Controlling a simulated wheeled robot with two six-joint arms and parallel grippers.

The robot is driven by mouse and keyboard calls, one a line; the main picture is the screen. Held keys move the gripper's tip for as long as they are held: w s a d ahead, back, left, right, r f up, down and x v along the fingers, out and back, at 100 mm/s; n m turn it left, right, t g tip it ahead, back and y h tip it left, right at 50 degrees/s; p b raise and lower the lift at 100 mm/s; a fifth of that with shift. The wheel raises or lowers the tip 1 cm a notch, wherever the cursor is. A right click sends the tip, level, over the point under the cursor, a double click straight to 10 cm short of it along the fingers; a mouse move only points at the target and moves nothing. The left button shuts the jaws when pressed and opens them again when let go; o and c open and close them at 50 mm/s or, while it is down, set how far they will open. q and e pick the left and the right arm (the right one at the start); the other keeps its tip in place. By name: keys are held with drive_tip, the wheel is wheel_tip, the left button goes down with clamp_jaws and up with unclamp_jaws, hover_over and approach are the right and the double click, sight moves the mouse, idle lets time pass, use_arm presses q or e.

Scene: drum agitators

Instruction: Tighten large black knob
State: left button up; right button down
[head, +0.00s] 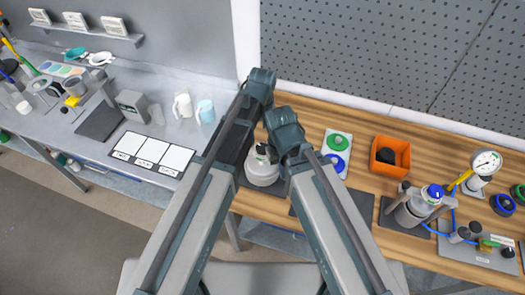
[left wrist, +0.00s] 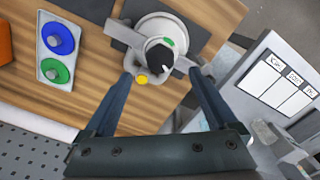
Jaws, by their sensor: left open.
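The black knob (left wrist: 160,54) has a white pointer line and sits on the pale, round-bodied agitator vessel (left wrist: 157,29). A green mark (left wrist: 168,43) and a yellow round cap (left wrist: 142,79) are beside it. My left gripper (left wrist: 167,84) is open, with a finger on each side of the knob, apart from it. In the head view the vessel (head: 262,172) stands on the wooden bench between my two arms, its dark top partly hidden. My gripper fingers cannot be made out in the head view; my right gripper is not visible.
A white tray with green and blue knobs (head: 337,154) and an orange bin (head: 390,156) lie to the right. A second vessel (head: 414,208) and a pressure gauge (head: 486,161) stand further right. White cards (head: 152,152) lie on the grey table at left.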

sight(263, 148)
use_arm(q)
wheel_tip(263, 148, down, 7)
drive_tip(key=b, duration=0.6)
drive_tip(key=shift+f, duration=0.15)
drive_tip(key=c, duration=1.4)
